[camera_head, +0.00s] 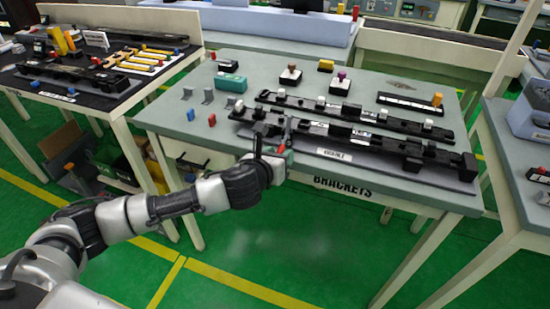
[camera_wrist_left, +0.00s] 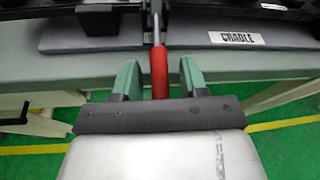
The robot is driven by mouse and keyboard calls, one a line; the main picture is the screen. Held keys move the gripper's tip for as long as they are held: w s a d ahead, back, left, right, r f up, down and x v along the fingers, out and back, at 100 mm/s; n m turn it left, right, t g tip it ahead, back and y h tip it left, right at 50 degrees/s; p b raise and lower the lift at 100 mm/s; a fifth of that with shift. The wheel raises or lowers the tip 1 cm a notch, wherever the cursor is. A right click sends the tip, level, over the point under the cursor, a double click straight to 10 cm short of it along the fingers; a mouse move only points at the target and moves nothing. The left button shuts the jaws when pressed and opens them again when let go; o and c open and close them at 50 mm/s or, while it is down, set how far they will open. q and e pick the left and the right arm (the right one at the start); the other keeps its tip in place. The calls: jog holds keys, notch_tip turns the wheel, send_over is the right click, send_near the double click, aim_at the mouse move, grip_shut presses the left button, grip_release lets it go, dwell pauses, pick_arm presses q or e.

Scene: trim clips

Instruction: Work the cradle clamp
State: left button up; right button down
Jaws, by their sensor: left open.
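The cradle (camera_head: 410,174) is a long grey base with black fixtures along the table's front edge. Its white CRADLE label (camera_head: 334,155) also shows in the left wrist view (camera_wrist_left: 237,38). The clamp handle (camera_head: 282,149) is a red grip on a metal rod, near the cradle's left part. In the left wrist view the red handle (camera_wrist_left: 159,78) points toward me. My left gripper (camera_head: 275,160) is at the table's front edge. Its green fingers (camera_wrist_left: 160,85) are open, one on each side of the handle, with gaps visible. My right gripper is not in view.
The grey table (camera_head: 190,110) also holds a teal box (camera_head: 231,83), small blue and red pieces at left, and several coloured knobs behind. Other tables stand left and right. The green floor in front is clear.

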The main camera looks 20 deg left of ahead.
pick_arm(q)
jog(key=v, duration=1)
jog(key=shift+s, duration=0.3)
